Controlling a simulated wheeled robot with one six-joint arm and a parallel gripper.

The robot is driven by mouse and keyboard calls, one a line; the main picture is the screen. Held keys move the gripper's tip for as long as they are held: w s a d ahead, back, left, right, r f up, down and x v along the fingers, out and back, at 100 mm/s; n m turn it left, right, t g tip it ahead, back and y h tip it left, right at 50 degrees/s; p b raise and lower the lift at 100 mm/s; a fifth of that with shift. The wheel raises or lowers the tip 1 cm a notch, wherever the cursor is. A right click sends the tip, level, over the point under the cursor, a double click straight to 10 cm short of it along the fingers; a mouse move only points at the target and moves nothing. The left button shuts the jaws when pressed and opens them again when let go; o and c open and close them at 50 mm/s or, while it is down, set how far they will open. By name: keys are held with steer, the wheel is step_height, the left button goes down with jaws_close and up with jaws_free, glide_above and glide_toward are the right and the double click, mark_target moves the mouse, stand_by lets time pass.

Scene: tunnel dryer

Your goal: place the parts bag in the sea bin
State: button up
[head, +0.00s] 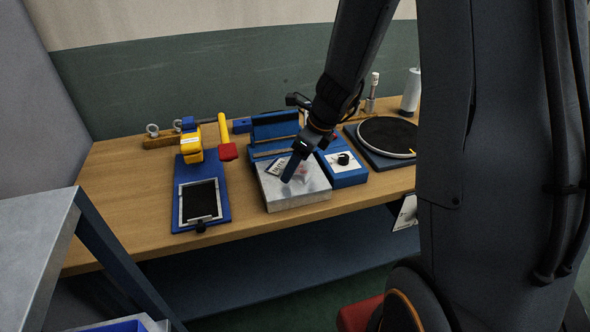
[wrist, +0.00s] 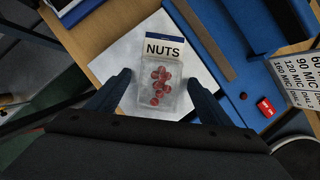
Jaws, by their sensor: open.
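The parts bag (wrist: 158,88) is a small clear bag of red pieces with a white and dark blue header reading NUTS. It lies flat on the silver metal plate (head: 298,194) of a blue bench device; in the head view the bag (head: 276,167) is partly hidden by my gripper. My gripper (head: 291,172) points down over the bag. In the wrist view my gripper (wrist: 156,82) is open, one finger on each side of the bag, holding nothing. I see no bin that I can read as the sea bin.
A blue bin (head: 122,326) shows only partly at the bottom left, near a grey table (head: 35,235). The wooden bench (head: 130,195) also holds a blue clipboard-like board (head: 222,211), a yellow tool (head: 192,146), a blue knob unit (head: 347,178) and a black turntable (head: 388,136).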

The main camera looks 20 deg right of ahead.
mark_target(286, 161)
steer(key=c, duration=1.3)
step_height(286, 161, up, 10)
steer(key=w+f+n+g, duration=0.1)
steer(key=n, duration=0.2)
steer(key=w+a+f+n+g+y, duration=0.1)
steer(key=n, duration=0.2)
steer(key=f+n+g, duration=0.1)
steer(key=n, duration=0.2)
steer(key=shift+w+a+n+g, duration=0.3)
steer(key=shift+w+a, duration=0.1)
steer(key=f+n+g, duration=0.1)
steer(key=n, duration=0.4)
steer(key=w+f+n+g, duration=0.1)
steer(key=n, duration=0.1)
steer(key=shift+w+d+f+n+g+h+b, duration=0.1)
steer(key=shift+d+f+n+g+h+b, duration=0.05)
steer(key=shift+f+n+g+h+b, duration=0.2)
steer(key=shift+w+d+f+n+g+h, duration=0.1)
steer(key=shift+n+g+h, duration=0.1)
steer(key=shift+n, duration=0.35)
steer(key=shift+w+f+n+g+h, duration=0.1)
steer(key=shift+n+h, duration=0.05)
steer(key=shift+n, duration=0.35)
steer(key=n, duration=0.2)
steer(key=d+f+n+h, duration=0.1)
steer(key=n, duration=0.1)
steer(key=shift+w+g, duration=0.2)
steer(key=shift+g, duration=0.15)
